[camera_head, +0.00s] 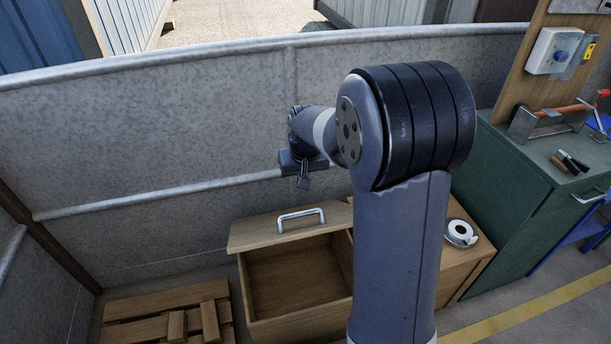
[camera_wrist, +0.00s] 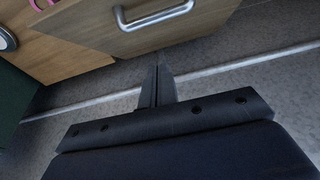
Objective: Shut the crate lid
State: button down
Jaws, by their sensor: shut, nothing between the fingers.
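The wooden crate (camera_head: 300,325) stands on the floor in front of the metal wall, and its inside shows empty. Its lid (camera_head: 268,230) is open, raised at the back edge, with a pale metal handle (camera_head: 300,218) on it. In the wrist view the lid (camera_wrist: 190,35) and its handle (camera_wrist: 153,15) are at the top. My gripper (camera_head: 304,183) is above and behind the lid, near the wall, apart from it. In the wrist view its fingers (camera_wrist: 158,80) are together with nothing between them. My arm hides the crate's right side.
A wooden box (camera_head: 470,262) with a white roll (camera_head: 461,233) on it stands right of my arm. A green cabinet (camera_head: 525,185) with tools is farther right. Wooden slats (camera_head: 165,315) lie at the left. The metal wall (camera_head: 180,140) closes off the back.

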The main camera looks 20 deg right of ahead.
send_over(302, 212)
jog(key=w, duration=0.2)
notch_tip(302, 212, down, 6)
jog(key=f, duration=0.1)
jog(key=s+f, duration=0.1)
jog(key=f+b, duration=0.1)
jog(key=shift+s+f, duration=0.2)
jog(key=shift+s, duration=0.1)
jog(key=shift+s+f, duration=0.1)
